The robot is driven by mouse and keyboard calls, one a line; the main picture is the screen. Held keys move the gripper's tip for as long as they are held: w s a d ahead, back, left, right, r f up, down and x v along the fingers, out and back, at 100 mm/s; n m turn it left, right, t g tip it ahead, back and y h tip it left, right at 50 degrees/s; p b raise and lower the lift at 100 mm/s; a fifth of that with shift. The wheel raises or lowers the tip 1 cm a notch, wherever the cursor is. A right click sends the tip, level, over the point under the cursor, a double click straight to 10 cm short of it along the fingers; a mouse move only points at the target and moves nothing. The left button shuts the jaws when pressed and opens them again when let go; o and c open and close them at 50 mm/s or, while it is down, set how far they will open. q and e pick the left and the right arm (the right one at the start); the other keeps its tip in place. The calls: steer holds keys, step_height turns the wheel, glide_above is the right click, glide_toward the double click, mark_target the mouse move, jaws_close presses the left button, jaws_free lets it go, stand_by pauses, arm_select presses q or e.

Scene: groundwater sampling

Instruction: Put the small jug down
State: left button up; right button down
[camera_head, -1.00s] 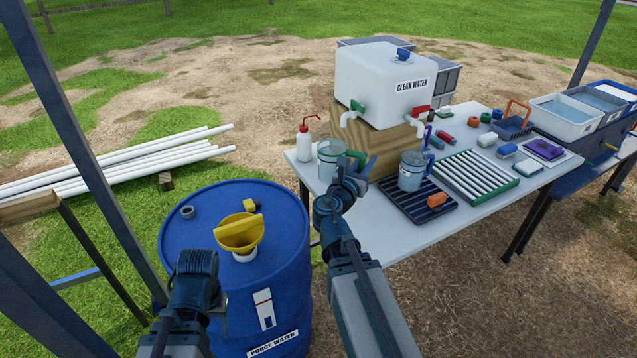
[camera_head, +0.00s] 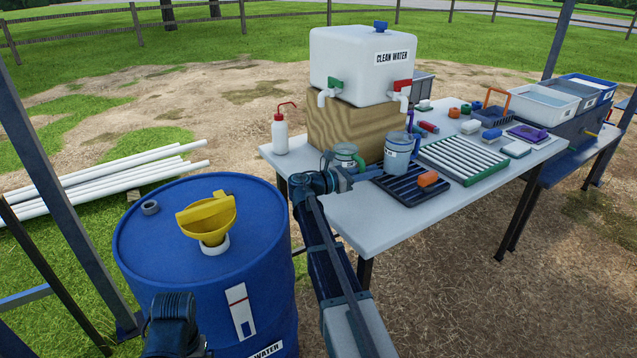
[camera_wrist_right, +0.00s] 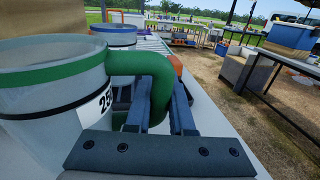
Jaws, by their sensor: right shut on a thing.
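The small jug is clear with a green rim band and a green handle; it shows in the head view (camera_head: 345,154), in front of the wooden block. My right gripper (camera_head: 348,180) is shut on its green handle (camera_wrist_right: 150,75). In the right wrist view the jug (camera_wrist_right: 60,110) is upright at the left, with a partly hidden label starting "25". Its base is hidden, so I cannot tell whether it touches the table (camera_head: 385,222). Part of my left arm shows at the bottom of the head view, but its fingers do not.
A larger blue-handled jug (camera_head: 397,157) stands close by to the right, on a black slatted tray (camera_head: 405,190) with an orange item. The clean water tank (camera_head: 350,65) sits on the wooden block (camera_head: 350,128). A wash bottle (camera_head: 280,135) stands left. A blue drum (camera_head: 150,240) is nearer.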

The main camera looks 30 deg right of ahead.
steer(key=shift+g, duration=0.3)
steer(key=w, duration=0.5)
steer(key=w+f+b, duration=0.1)
steer(key=w, duration=0.4)
steer(key=w+f, duration=0.1)
steer(key=w, duration=0.5)
steer(key=shift+w+a+b, duration=0.1)
steer(key=shift+a+b, duration=0.25)
steer(key=shift+a, duration=0.05)
steer(key=shift+f+b, duration=1.75)
steer(key=shift+f, duration=0.05)
steer(key=shift+f, duration=0.25)
steer(key=c, duration=0.8)
jaws_free()
steer(key=shift+r, duration=0.1)
steer(key=shift+r, duration=0.1)
steer(key=shift+a+r, duration=0.1)
steer(key=shift+a, duration=0.05)
steer(key=a, duration=0.7)
steer(key=w+a, duration=0.1)
steer(key=a, duration=0.3)
steer(key=shift+w+a, duration=0.1)
steer(key=shift+a, duration=0.2)
